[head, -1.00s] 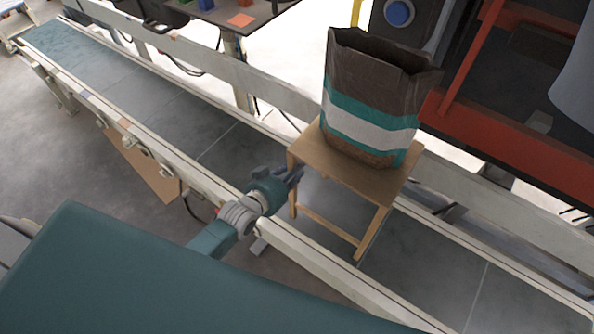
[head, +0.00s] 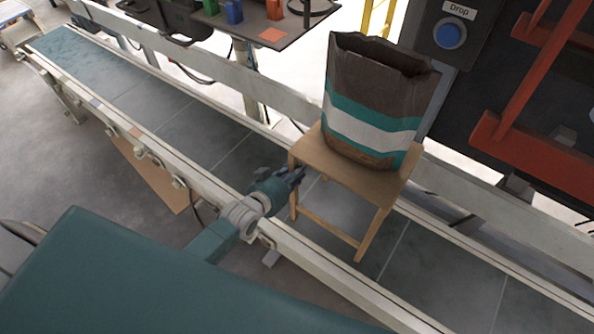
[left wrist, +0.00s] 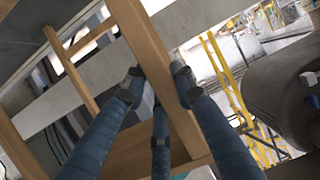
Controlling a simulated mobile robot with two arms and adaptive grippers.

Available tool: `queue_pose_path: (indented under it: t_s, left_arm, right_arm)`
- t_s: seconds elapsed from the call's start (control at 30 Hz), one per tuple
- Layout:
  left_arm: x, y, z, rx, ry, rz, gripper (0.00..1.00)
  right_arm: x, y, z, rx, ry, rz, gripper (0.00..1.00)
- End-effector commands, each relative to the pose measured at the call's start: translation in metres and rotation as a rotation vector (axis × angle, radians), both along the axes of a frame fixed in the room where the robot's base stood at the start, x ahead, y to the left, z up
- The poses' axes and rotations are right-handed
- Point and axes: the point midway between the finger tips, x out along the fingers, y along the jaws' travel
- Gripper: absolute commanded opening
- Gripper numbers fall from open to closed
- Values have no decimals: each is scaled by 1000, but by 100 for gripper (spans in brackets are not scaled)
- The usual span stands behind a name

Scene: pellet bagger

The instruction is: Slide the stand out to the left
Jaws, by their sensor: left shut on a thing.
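The stand, a light wooden stool (head: 345,178), is upright over the grey conveyor belt. An open-topped brown bag (head: 372,97) with teal and white bands stands upright on its seat. My left gripper (head: 297,175) is at the stool's near left leg, just below the seat. In the left wrist view, its blue fingers (left wrist: 157,84) are shut around a wooden bar of the stool (left wrist: 145,45). The stool's far legs are partly hidden. My right gripper does not show.
The conveyor belt (head: 172,114) runs clear to the upper left between pale rails (head: 165,152). Behind it are a table with coloured blocks (head: 262,30) and a dark panel with a blue button (head: 450,34) marked "Drop". A red frame (head: 530,90) stands at the right.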

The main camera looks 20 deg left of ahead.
Motion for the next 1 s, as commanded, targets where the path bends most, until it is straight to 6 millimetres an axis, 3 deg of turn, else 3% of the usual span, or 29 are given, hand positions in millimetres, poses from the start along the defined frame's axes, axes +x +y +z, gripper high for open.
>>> queue_pose_path:
  t_s: [0.1,0.13,0.23,0.63,1.0]
  left_arm:
    - [2,5,3,8,-7,5,0]
    - [2,5,3,8,-7,5,30]
    - [2,5,2,7,-5,4,48]
    - [-7,3,3,2,0,1,48]
    - [-74,19,30,2,1,2,48]
  right_arm:
    - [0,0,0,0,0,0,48]
    - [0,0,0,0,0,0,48]
    - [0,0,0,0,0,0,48]
    - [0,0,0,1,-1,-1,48]
    - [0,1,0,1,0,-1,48]
